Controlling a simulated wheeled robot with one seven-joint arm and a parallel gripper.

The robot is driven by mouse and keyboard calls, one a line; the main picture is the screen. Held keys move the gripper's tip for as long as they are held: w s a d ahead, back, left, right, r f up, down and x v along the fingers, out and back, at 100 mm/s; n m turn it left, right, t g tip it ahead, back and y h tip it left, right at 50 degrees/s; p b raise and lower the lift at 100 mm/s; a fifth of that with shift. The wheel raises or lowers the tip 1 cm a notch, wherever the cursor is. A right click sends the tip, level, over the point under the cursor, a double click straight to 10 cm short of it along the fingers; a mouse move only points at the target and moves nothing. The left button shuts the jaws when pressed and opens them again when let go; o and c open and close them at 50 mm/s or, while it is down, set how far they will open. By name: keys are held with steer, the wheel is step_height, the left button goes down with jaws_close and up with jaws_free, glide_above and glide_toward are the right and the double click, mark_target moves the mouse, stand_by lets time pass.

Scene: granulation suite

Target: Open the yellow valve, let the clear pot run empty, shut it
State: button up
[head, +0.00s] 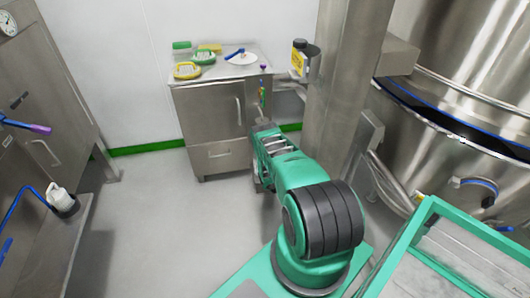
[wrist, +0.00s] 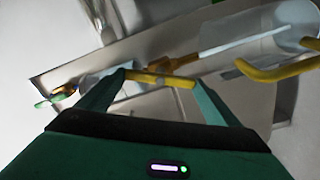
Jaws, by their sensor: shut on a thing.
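In the wrist view the yellow valve's handle (wrist: 160,78) is a short yellow bar lying across between the fingertips of my gripper (wrist: 160,82). My gripper is shut on it. A clear, see-through pot (wrist: 282,22) lies in the upper right of the wrist view, with a pale rod across it; its level cannot be made out. An amber piece (wrist: 178,62) sits just behind the handle. In the head view my arm reaches toward the cabinet's right side, and its own links hide the fingertips and the handle.
A steel cabinet (head: 212,128) carries green and yellow items and a white dish (head: 241,58). A bent yellow bar (wrist: 275,72) is right of my gripper. A steel column (head: 335,90) and large vessel (head: 470,60) stand at right. Floor (head: 150,200) at left is clear.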

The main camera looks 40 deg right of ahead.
steer(key=shift+s+f, duration=0.2)
steer(key=shift+f, duration=0.05)
steer(key=o, duration=0.9)
steer(key=shift+r, duration=0.1)
steer(key=shift+w, duration=0.1)
steer(key=a+r, duration=0.5)
steer(key=a, duration=0.1)
steer(key=a+r, duration=0.5)
steer(key=r, duration=0.1)
steer(key=shift+a, duration=0.35)
